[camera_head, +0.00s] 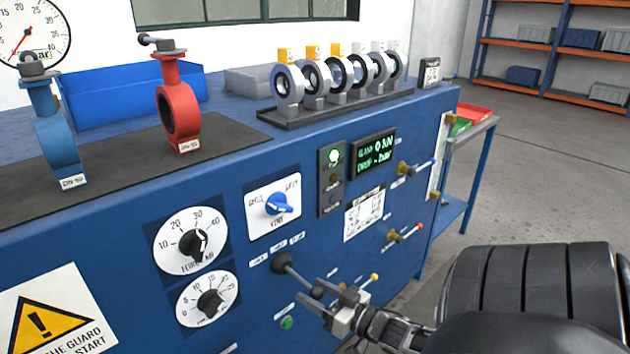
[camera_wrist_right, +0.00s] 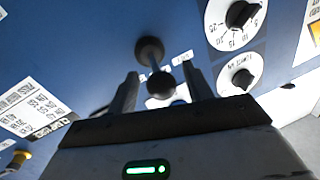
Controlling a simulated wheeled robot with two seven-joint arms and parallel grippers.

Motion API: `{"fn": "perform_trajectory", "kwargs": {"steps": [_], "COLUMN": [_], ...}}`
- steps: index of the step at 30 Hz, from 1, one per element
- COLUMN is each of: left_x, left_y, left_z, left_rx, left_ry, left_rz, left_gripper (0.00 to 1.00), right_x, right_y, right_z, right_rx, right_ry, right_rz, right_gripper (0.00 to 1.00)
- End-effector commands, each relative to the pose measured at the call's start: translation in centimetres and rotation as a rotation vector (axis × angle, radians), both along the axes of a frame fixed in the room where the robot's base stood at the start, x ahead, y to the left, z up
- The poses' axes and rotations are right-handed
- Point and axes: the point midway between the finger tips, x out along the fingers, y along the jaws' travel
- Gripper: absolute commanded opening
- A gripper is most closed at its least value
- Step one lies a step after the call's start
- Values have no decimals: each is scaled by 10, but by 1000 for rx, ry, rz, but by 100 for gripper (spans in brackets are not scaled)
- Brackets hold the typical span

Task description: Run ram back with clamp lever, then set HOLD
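The clamp lever (camera_head: 298,275) juts from a round black boot on the blue panel front, under three small labels too small to read surely. Its black end knob (camera_wrist_right: 160,83) shows in the right wrist view between the two fingers of my right gripper (camera_wrist_right: 162,88). The fingers are open, with a visible gap on either side of the knob. In the head view my right gripper (camera_head: 338,308) is at the lever's outer end. The display (camera_head: 373,153) has green text, with a lit lamp (camera_head: 334,156) beside it. My left gripper is out of view.
Two dials (camera_head: 192,241) and a blue selector knob (camera_head: 277,204) sit left of and above the lever. A green button (camera_head: 287,322) and a yellow-tipped handle (camera_head: 372,278) are close to my gripper. A red valve (camera_head: 179,105) and a blue valve (camera_head: 55,130) stand on top.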

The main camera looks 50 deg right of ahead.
Motion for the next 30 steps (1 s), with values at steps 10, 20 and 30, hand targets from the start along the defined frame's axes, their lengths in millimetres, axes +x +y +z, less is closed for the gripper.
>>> {"fn": "perform_trajectory", "kwargs": {"steps": [10, 20, 30], "left_x": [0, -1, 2], "left_y": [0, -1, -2], "left_z": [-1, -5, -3], "left_rx": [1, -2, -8], "left_ry": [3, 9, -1], "left_rz": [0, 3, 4], "left_gripper": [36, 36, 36], "right_x": [-11, -86, -149], "right_y": [1, 0, 0], "right_z": [1, 0, 0], "right_rx": [0, 0, 0], "right_ry": [-1, 3, 0], "right_rz": [2, -1, -1], "right_gripper": [51, 51, 51]}}
